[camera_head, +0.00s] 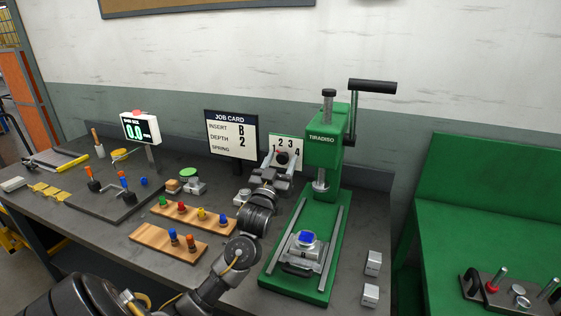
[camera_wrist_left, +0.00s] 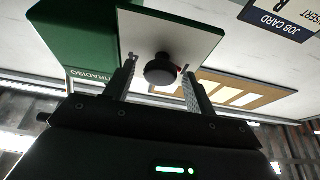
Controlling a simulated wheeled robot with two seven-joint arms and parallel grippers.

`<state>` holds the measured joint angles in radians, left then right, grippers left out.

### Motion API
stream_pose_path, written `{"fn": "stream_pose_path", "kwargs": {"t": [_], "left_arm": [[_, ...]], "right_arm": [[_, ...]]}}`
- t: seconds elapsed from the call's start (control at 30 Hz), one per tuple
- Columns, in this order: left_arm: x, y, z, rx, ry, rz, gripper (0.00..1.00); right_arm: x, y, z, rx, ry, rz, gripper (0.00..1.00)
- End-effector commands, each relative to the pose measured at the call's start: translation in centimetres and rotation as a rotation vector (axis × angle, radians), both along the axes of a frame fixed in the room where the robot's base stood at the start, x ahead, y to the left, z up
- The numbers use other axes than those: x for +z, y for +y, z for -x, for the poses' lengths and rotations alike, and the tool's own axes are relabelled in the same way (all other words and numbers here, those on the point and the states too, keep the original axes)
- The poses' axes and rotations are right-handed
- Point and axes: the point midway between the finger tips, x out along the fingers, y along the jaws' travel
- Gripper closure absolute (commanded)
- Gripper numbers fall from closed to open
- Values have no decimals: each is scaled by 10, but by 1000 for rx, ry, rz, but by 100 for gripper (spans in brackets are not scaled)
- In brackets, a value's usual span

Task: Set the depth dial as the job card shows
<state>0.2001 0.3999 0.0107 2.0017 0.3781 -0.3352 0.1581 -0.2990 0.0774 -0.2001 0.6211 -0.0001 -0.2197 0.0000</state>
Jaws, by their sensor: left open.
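The job card (camera_head: 232,137) stands at the back of the bench and reads insert B, depth 2; I cannot make out a spring value. The depth dial is a dark round knob (camera_head: 282,158) on a white plate (camera_head: 287,141) numbered 1 to 4, beside the green press. In the left wrist view the knob (camera_wrist_left: 160,71) lies between the fingers of my open left gripper (camera_wrist_left: 158,66), with gaps visible on both sides. A red mark shows at the knob's right there; I cannot tell which number it points to. My left gripper (camera_head: 278,162) partly covers the plate in the head view.
The green press (camera_head: 325,148) with its lever stands right of the dial. Wooden racks with coloured pegs (camera_head: 169,240) lie in front left. A digital display (camera_head: 140,128) stands at the back left. Two metal blocks (camera_head: 372,263) sit at the bench's right edge.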

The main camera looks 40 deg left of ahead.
Motion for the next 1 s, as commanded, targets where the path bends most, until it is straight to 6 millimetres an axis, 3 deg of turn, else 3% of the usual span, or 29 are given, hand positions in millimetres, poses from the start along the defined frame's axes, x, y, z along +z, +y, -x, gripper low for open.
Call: {"fn": "stream_pose_path", "kwargs": {"t": [0.07, 0.4, 0.73, 1.0], "left_arm": [[0, 0, 0, 0, 0, 0, 45], [0, 0, 0, 0, 0, 0, 88], [1, 1, 0, 1, 20, -56, 88], [2, 2, 0, 1, 83, -233, 88]], "right_arm": [[0, -1, 1, 0, 2, 0, 64], [0, -4, 2, 1, 3, 5, 64], [4, -4, 2, 1, 3, 5, 64], [15, -4, 2, 1, 3, 5, 64]]}}
